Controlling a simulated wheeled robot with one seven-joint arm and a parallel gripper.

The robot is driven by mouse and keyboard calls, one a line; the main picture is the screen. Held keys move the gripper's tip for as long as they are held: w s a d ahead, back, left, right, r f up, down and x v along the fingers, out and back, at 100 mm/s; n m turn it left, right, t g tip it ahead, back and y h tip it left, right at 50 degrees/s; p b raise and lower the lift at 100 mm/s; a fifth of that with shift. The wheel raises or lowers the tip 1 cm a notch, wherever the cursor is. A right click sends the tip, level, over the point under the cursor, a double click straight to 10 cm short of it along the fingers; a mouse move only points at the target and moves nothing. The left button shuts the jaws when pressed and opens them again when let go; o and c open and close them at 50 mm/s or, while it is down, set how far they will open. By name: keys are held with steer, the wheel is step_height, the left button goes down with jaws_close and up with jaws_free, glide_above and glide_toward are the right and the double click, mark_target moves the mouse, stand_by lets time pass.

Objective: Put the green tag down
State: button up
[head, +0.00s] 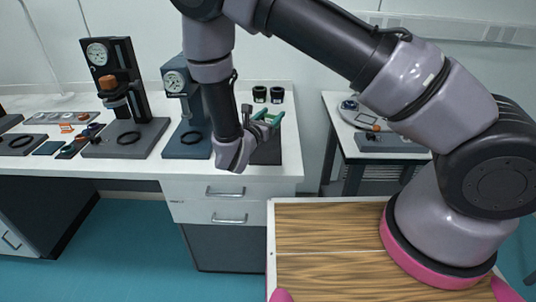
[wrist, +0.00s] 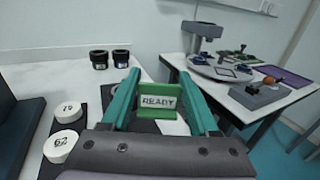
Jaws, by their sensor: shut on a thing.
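The green tag (wrist: 158,101), a small upright plate with a white label reading READY, is in my gripper (wrist: 160,88). The two teal fingers are shut on it, one at each side. In the head view my gripper (head: 264,117) is over the right end of the long white bench (head: 235,172), and the tag is too small there to tell from the fingers. A dark flat mat or plate lies below and behind the tag in the wrist view. I cannot tell whether the tag touches it.
Two black cylinders (head: 260,94) stand at the bench's back. White discs marked 79 (wrist: 67,111) and 62 (wrist: 61,146) sit left of my gripper. Dark gauge stands (head: 125,95) fill the bench further left. A second table (head: 340,125) stands right, beyond a gap.

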steer(key=f, duration=0.1)
steer(key=a+f, duration=0.1)
steer(key=f, duration=0.1)
steer(key=s+f, duration=0.1)
steer(key=f, duration=0.1)
steer(key=shift+a+f, duration=0.25)
steer(key=shift+a, duration=0.1)
steer(key=shift+f, duration=2.25)
steer(key=shift+f, duration=0.15)
steer(key=o, duration=1.3)
